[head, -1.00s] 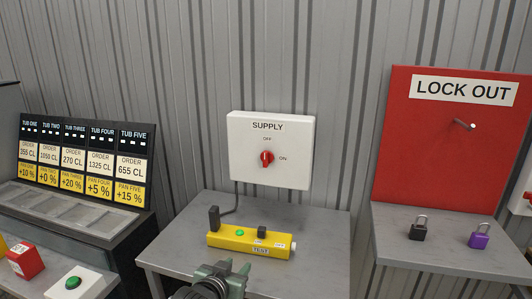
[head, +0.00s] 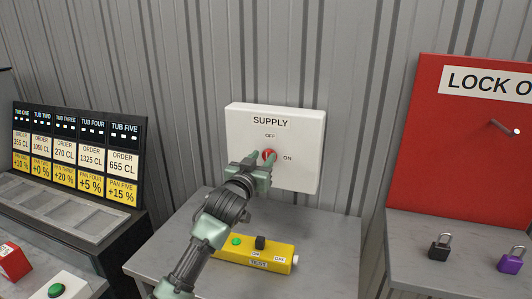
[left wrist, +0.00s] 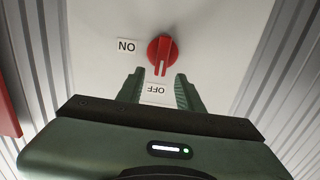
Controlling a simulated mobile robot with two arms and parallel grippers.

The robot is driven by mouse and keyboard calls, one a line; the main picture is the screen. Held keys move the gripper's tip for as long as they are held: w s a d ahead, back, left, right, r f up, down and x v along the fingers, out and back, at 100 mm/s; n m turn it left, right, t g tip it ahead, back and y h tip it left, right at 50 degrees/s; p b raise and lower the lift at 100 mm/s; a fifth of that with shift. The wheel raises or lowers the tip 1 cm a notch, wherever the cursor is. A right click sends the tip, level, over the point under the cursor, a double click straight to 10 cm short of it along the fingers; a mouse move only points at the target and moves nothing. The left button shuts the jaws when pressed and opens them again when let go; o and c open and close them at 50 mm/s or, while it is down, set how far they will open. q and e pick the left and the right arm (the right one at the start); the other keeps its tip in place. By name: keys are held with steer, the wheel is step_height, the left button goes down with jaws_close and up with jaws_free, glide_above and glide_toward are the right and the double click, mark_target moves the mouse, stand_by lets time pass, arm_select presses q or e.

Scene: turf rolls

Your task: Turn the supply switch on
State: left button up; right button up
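The supply switch is a red rotary knob (head: 270,154) on a white box (head: 305,125) marked SUPPLY, mounted on the wall. OFF is printed above the knob and ON to its right. In the left wrist view, which is upside down, the red knob (left wrist: 161,50) has its white mark pointing toward the OFF label (left wrist: 156,89). My left gripper (head: 261,160) is at the knob, partly covering it in the head view. In the left wrist view its fingers (left wrist: 158,78) are apart and empty, with the knob just beyond the tips. My right gripper is not in view.
A yellow box (head: 280,252) with a green button lies on the grey table (head: 165,245) below, partly behind my left arm. A red LOCK OUT board (head: 460,150) and two padlocks are at the right. An order board (head: 75,150) stands left.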

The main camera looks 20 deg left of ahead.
mark_target(266, 154)
arm_select(q)
steer(key=w, duration=0.2)
steer(key=shift+w+d+f, duration=0.1)
steer(key=shift+w+f, duration=0.05)
steer(key=shift+w, duration=0.4)
jaws_close()
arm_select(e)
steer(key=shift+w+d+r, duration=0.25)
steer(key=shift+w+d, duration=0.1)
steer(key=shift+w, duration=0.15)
